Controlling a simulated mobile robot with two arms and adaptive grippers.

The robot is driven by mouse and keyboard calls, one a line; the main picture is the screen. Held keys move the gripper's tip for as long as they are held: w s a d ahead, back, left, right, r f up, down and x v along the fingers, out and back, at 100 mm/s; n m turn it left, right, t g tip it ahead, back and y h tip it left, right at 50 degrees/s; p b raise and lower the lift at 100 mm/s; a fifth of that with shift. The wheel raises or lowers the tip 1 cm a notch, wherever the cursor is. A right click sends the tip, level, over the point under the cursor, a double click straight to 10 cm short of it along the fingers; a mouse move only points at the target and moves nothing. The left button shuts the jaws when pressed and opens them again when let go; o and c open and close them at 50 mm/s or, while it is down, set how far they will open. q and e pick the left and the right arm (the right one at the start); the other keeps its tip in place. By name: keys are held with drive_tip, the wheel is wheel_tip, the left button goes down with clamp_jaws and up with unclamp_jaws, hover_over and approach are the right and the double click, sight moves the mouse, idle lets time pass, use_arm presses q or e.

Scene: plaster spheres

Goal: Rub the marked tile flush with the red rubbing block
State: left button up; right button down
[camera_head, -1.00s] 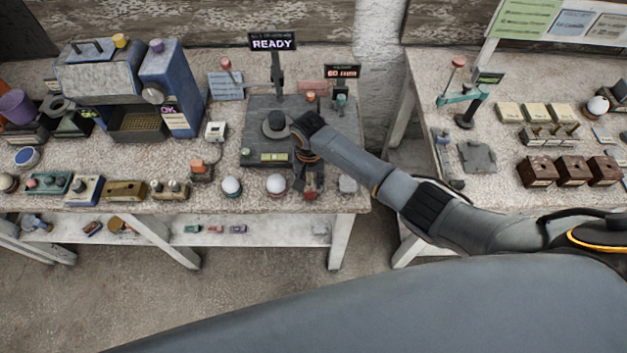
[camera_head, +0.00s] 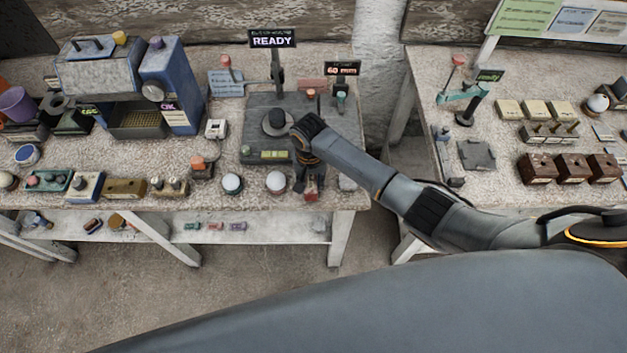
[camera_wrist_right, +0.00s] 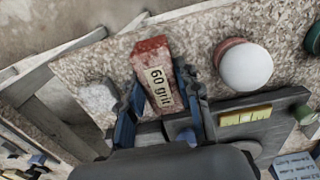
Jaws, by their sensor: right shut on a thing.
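My right gripper (camera_head: 308,180) is at the front edge of the left table, just right of two white spheres. In the right wrist view its two blue fingers (camera_wrist_right: 160,92) are shut on the sides of a red block (camera_wrist_right: 150,52) labelled "60 grit". The block shows small in the head view (camera_head: 313,188), partly covered by the gripper. I cannot tell whether it touches the table. Flat cream pieces (camera_head: 535,112) lie in a row on the right table; I cannot tell which tile is marked. My left gripper is not in view.
A dark station plate (camera_head: 340,125) with a round dark piece (camera_head: 277,122) and a READY sign (camera_head: 272,39) lies behind the gripper. White spheres (camera_head: 232,183) (camera_head: 276,181) stand to its left, a pale lump (camera_head: 347,183) to its right. A gap separates the tables.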

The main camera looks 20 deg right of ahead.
drive_tip(key=shift+w+d+r, duration=0.15)
drive_tip(key=shift+w+r, duration=0.25)
drive_tip(key=shift+w, duration=0.4)
drive_tip(key=shift+r, duration=0.1)
drive_tip(key=shift+r, duration=1.25)
drive_tip(key=shift+r, duration=2.05)
